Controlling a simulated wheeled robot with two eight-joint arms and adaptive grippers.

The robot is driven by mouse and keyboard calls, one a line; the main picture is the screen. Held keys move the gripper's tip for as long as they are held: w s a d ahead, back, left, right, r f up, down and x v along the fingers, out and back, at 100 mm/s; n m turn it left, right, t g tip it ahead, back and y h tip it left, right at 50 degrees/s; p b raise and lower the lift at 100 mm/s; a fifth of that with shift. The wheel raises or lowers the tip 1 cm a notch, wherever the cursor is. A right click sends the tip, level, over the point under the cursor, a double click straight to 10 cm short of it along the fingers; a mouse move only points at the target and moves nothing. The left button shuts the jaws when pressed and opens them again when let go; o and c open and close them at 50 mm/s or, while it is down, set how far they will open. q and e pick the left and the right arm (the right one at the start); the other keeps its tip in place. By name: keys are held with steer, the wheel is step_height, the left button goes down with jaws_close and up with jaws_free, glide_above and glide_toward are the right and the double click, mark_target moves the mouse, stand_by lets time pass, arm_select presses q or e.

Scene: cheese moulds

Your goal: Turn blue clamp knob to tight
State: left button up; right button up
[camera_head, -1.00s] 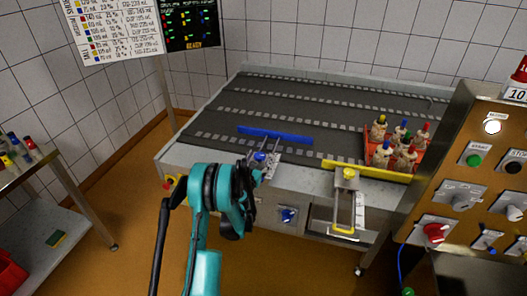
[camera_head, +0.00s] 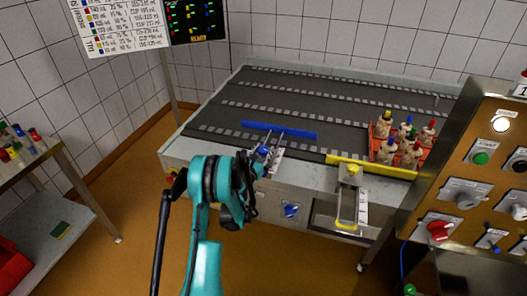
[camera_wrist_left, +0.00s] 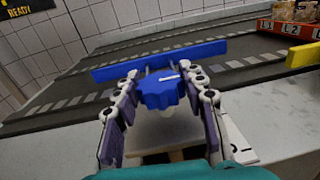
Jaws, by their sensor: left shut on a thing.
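The blue clamp knob (camera_wrist_left: 161,92) is a lobed knob with a white pointer line on top. In the left wrist view it sits between the two fingers of my left gripper (camera_wrist_left: 162,105), which is shut on it. The white line points roughly left to right. In the head view the knob (camera_head: 263,150) is small and partly hidden by my left gripper (camera_head: 262,158). A blue bar (camera_wrist_left: 160,60) lies just beyond the knob on the dark belt; it also shows in the head view (camera_head: 280,130). My right gripper is not in view.
A red crate (camera_head: 372,142) of bottles sits on the belt table (camera_head: 205,150). A control panel (camera_head: 470,170) is at far right. A side table (camera_head: 62,200) is at left.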

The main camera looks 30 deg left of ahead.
mark_target(264, 150)
arm_select(q)
steer(key=m+h, duration=0.3)
steer(key=h, duration=0.2)
steer(key=m+g+h, duration=0.1)
steer(key=m+h, duration=0.2)
steer(key=h, duration=0.2)
steer(key=shift+a+m, duration=0.15)
steer(key=shift+m, duration=0.15)
steer(key=m+g+h, duration=0.5)
steer(key=g+h, duration=0.1)
steer(key=h, duration=0.1)
steer(key=shift+m, duration=0.4)
steer(key=shift+h, duration=0.3)
steer(key=o, duration=1.2)
steer(key=shift+w+d, duration=0.1)
steer(key=shift+d, duration=0.1)
step_height(264, 150, up, 10)
